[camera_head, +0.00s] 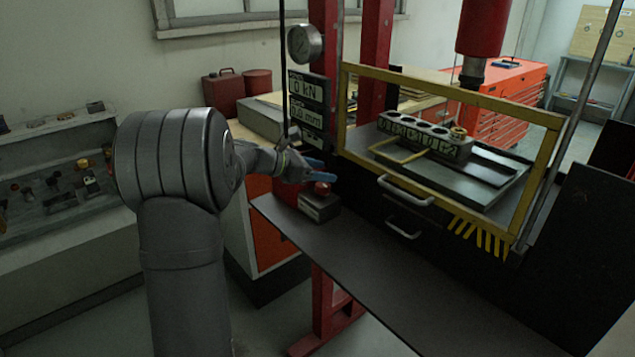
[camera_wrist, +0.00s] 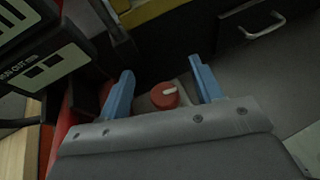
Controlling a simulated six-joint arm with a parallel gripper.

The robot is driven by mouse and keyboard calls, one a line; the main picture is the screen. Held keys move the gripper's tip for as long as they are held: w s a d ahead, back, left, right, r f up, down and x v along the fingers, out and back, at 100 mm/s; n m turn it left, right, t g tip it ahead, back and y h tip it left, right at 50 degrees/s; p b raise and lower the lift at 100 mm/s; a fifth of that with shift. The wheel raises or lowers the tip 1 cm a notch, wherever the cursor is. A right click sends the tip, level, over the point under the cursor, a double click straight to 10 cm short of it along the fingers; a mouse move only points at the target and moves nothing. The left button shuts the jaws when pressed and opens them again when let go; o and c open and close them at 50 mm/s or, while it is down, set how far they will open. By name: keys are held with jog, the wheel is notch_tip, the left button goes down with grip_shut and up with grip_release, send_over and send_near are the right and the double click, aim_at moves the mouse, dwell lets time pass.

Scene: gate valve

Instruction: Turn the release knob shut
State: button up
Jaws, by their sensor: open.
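The release knob (camera_wrist: 164,95) is a round red cap with a pale pointer mark, on top of a small box. In the wrist view it sits between the two blue fingers of my gripper (camera_wrist: 162,92), with a gap to each side. In the head view the red knob (camera_head: 322,188) shows on its small grey box (camera_head: 319,207) on the dark bench top. My gripper (camera_head: 314,176) is open just above and beside the knob there. I cannot tell whether a finger touches it.
A press with a yellow-framed guard (camera_head: 450,98) stands to the right, with a display panel (camera_head: 307,103) and gauge (camera_head: 305,43) behind my gripper. Drawer handles (camera_head: 405,191) project from the press front. The dark bench top (camera_head: 375,270) is clear in front.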

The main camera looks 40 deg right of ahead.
jog(key=s+r, duration=0.2)
jog(key=s, duration=0.1)
jog(key=s+d+r, duration=0.1)
jog(key=s+r, duration=0.1)
jog(key=s, duration=0.2)
jog(key=s+d+r, duration=0.1)
jog(key=s+r, duration=0.1)
jog(key=s, duration=0.2)
jog(key=shift+r, duration=0.1)
jog(key=shift+w, duration=0.1)
jog(key=n+t+h, duration=0.4)
jog(key=n+t, duration=0.3)
jog(key=t, duration=0.3)
send_near(319, 191)
jog(key=x, duration=1.2)
jog(key=shift+c, duration=0.6)
